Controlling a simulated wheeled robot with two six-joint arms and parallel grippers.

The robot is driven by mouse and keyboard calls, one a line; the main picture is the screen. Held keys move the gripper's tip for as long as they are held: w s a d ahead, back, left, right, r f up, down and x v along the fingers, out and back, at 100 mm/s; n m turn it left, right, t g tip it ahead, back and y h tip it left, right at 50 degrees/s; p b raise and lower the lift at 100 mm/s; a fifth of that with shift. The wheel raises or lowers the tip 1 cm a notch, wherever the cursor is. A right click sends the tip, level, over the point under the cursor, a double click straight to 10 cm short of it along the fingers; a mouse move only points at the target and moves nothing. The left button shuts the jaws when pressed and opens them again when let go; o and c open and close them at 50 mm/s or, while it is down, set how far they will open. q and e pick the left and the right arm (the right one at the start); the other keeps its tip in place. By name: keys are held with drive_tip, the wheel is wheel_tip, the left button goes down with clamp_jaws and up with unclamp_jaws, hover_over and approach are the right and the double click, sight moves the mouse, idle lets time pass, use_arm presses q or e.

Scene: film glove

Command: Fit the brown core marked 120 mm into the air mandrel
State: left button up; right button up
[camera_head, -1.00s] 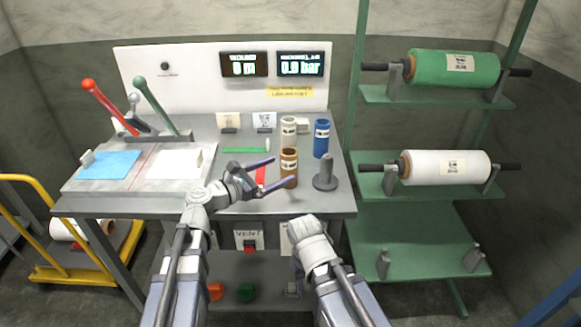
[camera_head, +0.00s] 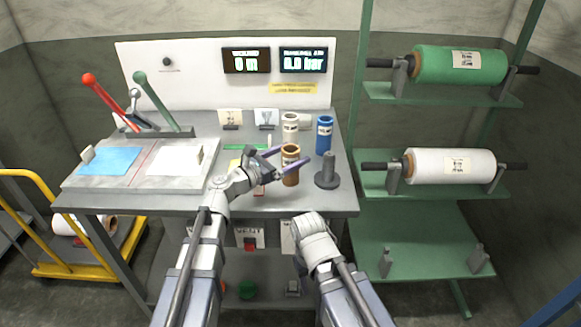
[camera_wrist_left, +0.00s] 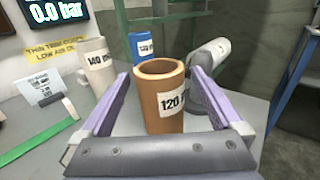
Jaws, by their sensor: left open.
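The brown core (camera_head: 291,177) stands upright on the grey bench. In the left wrist view the brown core (camera_wrist_left: 159,112) shows its label reading 120, with its open top facing up. My left gripper (camera_head: 287,160) is open, one finger on each side of the brown core; in the left wrist view its fingers (camera_wrist_left: 162,95) show gaps to the core on both sides. The air mandrel (camera_head: 326,174), a dark grey upright post on a round base, stands just right of the core. My right arm hangs at the bench front; its gripper fingers do not show.
A whitish core (camera_head: 290,128) marked 140 and a blue core (camera_head: 324,136) stand behind the brown one. A green rack (camera_head: 405,191) with green and white film rolls stands to the right. The display (camera_head: 303,60) reads 0.0 bar. Levers stand at the bench's left.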

use_arm(q)
drive_tip(key=x, duration=0.2)
drive_tip(key=shift+w+d, duration=0.25)
drive_tip(key=shift+d, duration=0.05)
drive_tip(key=c, duration=1.4)
drive_tip(key=shift+c, duration=0.2)
use_arm(e)
drive_tip(key=shift+r, duration=0.1)
use_arm(q)
wheel_tip(320, 180, up, 10)
drive_tip(key=p, duration=1)
use_arm(e)
wheel_tip(320, 180, up, 10)
